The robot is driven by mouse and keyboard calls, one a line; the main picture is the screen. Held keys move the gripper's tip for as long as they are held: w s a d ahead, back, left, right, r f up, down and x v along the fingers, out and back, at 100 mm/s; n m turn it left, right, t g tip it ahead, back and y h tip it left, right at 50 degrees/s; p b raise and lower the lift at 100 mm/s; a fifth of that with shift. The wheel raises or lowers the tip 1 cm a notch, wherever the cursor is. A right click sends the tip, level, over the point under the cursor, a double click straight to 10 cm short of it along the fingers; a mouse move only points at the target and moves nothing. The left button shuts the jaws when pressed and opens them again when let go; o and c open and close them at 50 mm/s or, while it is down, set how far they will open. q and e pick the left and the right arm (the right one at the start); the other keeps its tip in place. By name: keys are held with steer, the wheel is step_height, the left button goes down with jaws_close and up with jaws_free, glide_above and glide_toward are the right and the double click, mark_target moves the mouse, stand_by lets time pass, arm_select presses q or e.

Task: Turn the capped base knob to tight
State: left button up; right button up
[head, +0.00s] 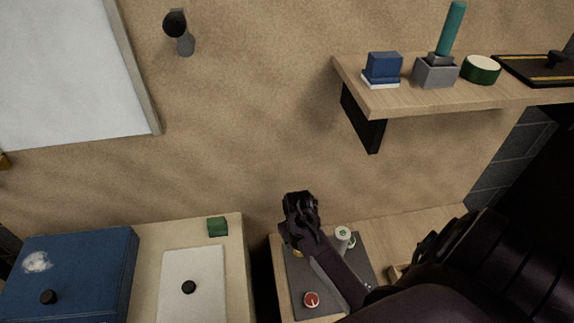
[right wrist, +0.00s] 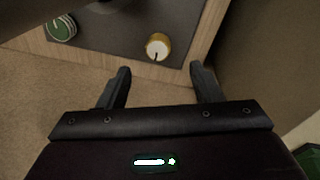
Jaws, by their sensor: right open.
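A knob with a yellow-brass base and a white cap (right wrist: 157,47) stands on a dark panel (right wrist: 110,30). A short dark mark on the cap points toward the bottom of the right wrist view. In the head view only a bit of yellow (head: 298,254) shows beside my right arm. My right gripper (right wrist: 160,76) is open and empty, its two fingers short of the knob and to either side of it in the wrist view. In the head view the right gripper (head: 300,208) is above the panel's far edge, its fingers not clear. My left gripper is not in view.
The panel also carries a pale upright piece with a green-marked top (head: 343,234) and a red-topped knob (head: 311,299). A blue box (head: 75,270) and white plate (head: 192,270) lie left. A wooden shelf (head: 440,100) with several items hangs on the wall.

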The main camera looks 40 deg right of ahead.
steer(key=shift+w+d+f+m+g+y, duration=0.15)
steer(key=shift+w+d+f+m, duration=0.15)
steer(key=shift+f, duration=0.3)
steer(key=shift+w+d+f+m+g+y, duration=0.2)
steer(key=shift+w+d+f, duration=0.2)
steer(key=shift+f, duration=0.15)
steer(key=shift+w+f+b, duration=0.15)
steer(key=shift+f+b, duration=0.15)
steer(key=shift+b, duration=0.05)
step_height(320, 180, down, 6)
steer(key=b, duration=0.3)
steer(key=shift+d, duration=0.1)
steer(key=shift+f, duration=0.75)
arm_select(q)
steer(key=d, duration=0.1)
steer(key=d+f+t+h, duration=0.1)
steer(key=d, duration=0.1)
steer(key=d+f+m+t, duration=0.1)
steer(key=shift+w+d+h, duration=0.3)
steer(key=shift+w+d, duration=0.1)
arm_select(e)
steer(key=shift+c, duration=0.5)
steer(key=c, duration=0.9)
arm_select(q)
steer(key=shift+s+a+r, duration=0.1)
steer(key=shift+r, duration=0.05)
arm_select(e)
steer(key=shift+r, duration=0.1)
